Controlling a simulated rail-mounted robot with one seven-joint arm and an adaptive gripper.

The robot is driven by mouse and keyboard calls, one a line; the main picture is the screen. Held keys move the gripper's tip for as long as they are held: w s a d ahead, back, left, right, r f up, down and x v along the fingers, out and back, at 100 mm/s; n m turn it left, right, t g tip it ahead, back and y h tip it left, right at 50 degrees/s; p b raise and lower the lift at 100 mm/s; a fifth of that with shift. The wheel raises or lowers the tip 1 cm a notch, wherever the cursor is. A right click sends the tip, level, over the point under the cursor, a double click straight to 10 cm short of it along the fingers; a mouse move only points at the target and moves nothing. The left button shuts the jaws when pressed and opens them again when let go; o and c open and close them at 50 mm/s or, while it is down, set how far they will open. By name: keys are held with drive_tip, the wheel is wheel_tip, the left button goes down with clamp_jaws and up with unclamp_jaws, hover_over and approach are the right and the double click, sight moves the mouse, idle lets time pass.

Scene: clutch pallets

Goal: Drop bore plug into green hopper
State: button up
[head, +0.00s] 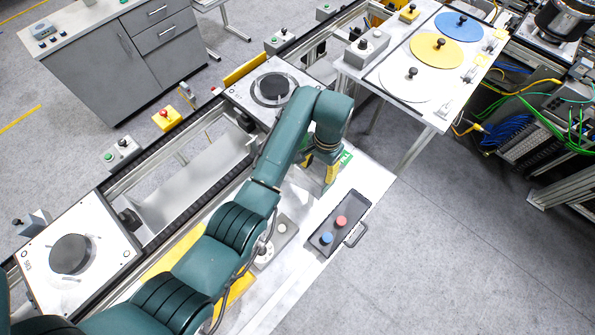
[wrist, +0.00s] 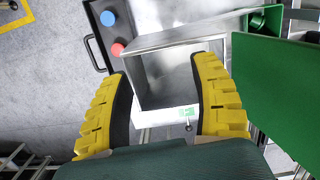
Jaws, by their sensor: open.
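My gripper (head: 321,168) is above the white bench by the rail in the head view. In the wrist view its yellow fingers (wrist: 163,72) are spread wide, with nothing held between them. An open metal bin (wrist: 180,42) with a pale, green-marked front edge lies beyond and between the fingers; its visible inside looks bare. A large green panel (wrist: 275,85) stands to its right; I cannot tell whether it belongs to the green hopper. A blue round piece (head: 326,238) and a red round piece (head: 341,221) sit in a dark tray. I cannot identify the bore plug.
The dark handled tray (head: 357,206) is right of my arm; it also shows in the wrist view (wrist: 98,40). A table (head: 440,118) with white, yellow and blue discs stands at upper right. Rail pallets (head: 110,225) lie left. The floor at lower right is clear.

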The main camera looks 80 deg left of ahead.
wheel_tip(320, 180, up, 11)
drive_tip(key=a, duration=0.1)
drive_tip(key=shift+w, duration=0.4)
drive_tip(key=shift+a+f, duration=0.1)
